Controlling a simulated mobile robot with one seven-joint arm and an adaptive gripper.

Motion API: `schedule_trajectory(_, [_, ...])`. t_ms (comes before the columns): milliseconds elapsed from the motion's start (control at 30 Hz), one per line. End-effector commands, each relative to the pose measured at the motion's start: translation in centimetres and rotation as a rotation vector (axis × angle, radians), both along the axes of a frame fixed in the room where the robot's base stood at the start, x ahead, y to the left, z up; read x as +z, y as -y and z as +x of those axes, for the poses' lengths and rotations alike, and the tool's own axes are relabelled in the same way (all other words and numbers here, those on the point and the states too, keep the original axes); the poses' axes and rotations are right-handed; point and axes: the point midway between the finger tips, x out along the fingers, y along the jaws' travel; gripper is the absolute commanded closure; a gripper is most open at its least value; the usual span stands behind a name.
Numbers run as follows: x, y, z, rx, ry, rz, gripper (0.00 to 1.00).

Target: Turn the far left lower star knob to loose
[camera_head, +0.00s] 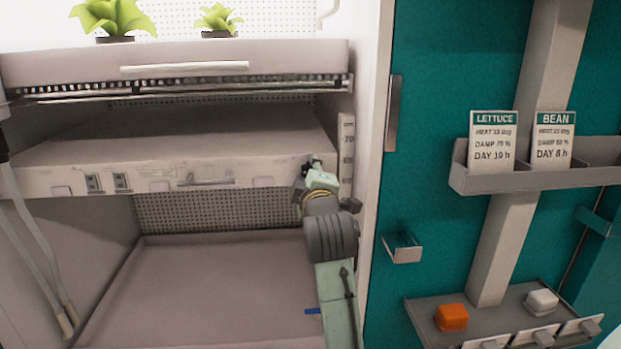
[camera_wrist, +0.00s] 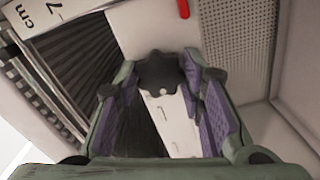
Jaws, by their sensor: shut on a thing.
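A dark star knob (camera_wrist: 160,73) shows in the wrist view, with its lobed rim between my fingertips. My gripper (camera_wrist: 161,84) is shut on it, one purple-padded finger on each side. In the head view my gripper (camera_head: 316,172) is at the right front end of the lower shelf (camera_head: 100,178), beside an upright strip with number marks (camera_head: 346,150). My own arm and gripper hide most of the knob there. I cannot tell from the frames how tight the knob is.
An upper shelf (camera_head: 190,62) with leafy plants is above. A teal panel at right carries a card holder (camera_head: 540,178) and a ledge with an orange block (camera_head: 451,317). Hoses hang at far left.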

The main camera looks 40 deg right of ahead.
Motion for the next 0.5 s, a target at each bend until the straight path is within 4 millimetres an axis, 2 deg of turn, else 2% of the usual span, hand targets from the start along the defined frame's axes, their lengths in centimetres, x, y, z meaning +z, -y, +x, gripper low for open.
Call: schedule_trajectory(500, [-0.04, 0.01, 0.0, 0.0, -0.048, -0.077, 0.92])
